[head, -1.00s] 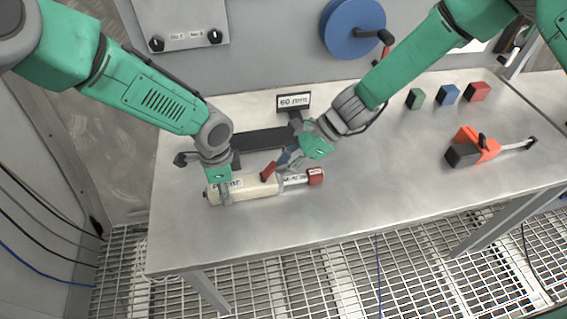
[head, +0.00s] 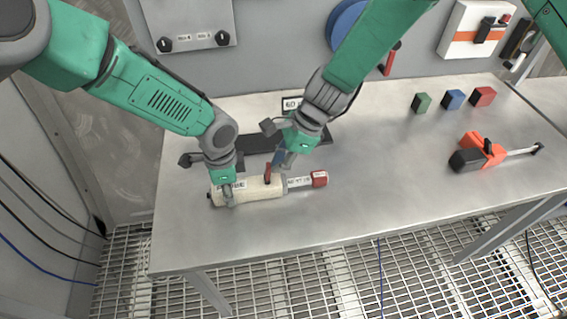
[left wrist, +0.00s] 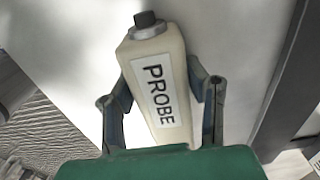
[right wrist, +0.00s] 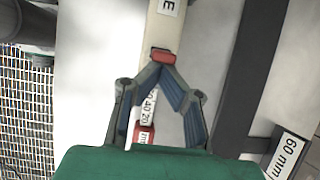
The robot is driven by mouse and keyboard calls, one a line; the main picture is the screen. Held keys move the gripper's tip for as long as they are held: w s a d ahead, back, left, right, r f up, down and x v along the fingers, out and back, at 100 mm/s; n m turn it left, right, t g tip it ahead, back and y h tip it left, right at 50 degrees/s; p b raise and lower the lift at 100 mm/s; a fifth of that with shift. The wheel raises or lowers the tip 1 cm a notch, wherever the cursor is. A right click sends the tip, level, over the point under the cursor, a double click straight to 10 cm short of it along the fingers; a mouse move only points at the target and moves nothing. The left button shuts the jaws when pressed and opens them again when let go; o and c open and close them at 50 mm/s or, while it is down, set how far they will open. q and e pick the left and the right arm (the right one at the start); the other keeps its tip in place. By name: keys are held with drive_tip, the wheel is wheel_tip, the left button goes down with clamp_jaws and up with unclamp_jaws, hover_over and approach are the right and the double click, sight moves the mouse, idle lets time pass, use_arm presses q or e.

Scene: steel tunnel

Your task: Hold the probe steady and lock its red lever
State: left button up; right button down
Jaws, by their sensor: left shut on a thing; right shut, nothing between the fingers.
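The probe (head: 252,190) is a cream body labelled PROBE, lying flat on the bench, with a scale rod and red end (head: 320,179) to the right. My left gripper (head: 227,192) is shut around the probe's left part; the left wrist view shows its fingers on both sides of the body (left wrist: 158,85). The small red lever (head: 268,173) stands up from the body's right part. My right gripper (head: 278,163) is shut and empty, just right of the lever. In the right wrist view the lever (right wrist: 163,56) is right at its fingertips; contact is unclear.
A dark stand with a "60 mm" sign (head: 292,103) stands behind the probe. Green (head: 421,102), blue (head: 453,99) and red (head: 483,97) blocks and an orange tool (head: 482,152) are on the right. The bench front and middle are clear.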

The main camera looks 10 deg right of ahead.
drive_tip(key=shift+a+r, duration=0.3)
drive_tip(key=shift+a, duration=0.4)
use_arm(q)
drive_tip(key=shift+d, duration=0.1)
use_arm(e)
drive_tip(key=shift+r, duration=0.15)
drive_tip(key=shift+r, duration=0.65)
drive_tip(key=shift+w+d+r, duration=0.1)
drive_tip(key=shift+d+r, duration=0.2)
drive_tip(key=shift+d, duration=0.15)
drive_tip(key=d+r, duration=0.2)
drive_tip(key=d, duration=0.1)
wheel_tip(320, 180, up, 9)
hover_over(272, 180)
